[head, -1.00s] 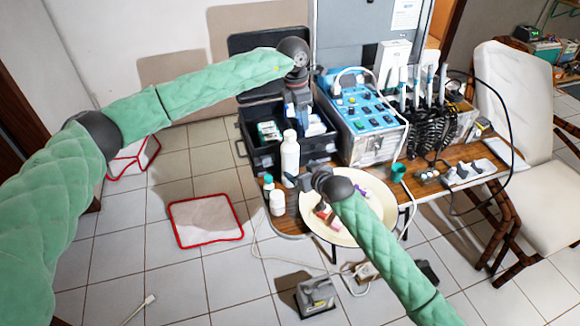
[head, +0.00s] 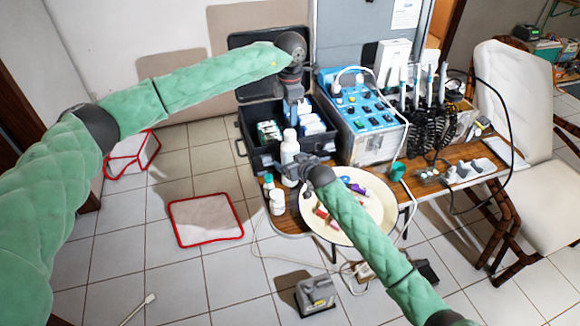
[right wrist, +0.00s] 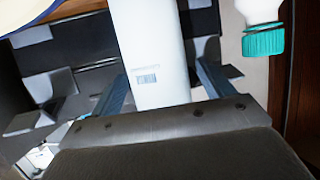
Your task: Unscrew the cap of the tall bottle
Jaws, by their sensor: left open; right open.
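The tall white bottle (head: 289,152) stands near the left end of the wooden table. In the right wrist view the bottle (right wrist: 155,55) is upside down in the picture and lies between the two spread fingers of my right gripper (right wrist: 160,88). In the head view my right gripper (head: 290,170) reaches the bottle's lower body from the right. Its fingers are open and I cannot tell whether either touches the bottle. My left gripper (head: 291,118) is open and points down just above the bottle's white cap (head: 290,134). The gap between them is hard to judge.
A small white bottle with a teal cap (head: 268,182) and a white jar (head: 277,202) stand close on the left. A round cream tray (head: 345,236) with small items is on the right. An open black case (head: 262,157) lies behind, beside a blue control unit (head: 360,110).

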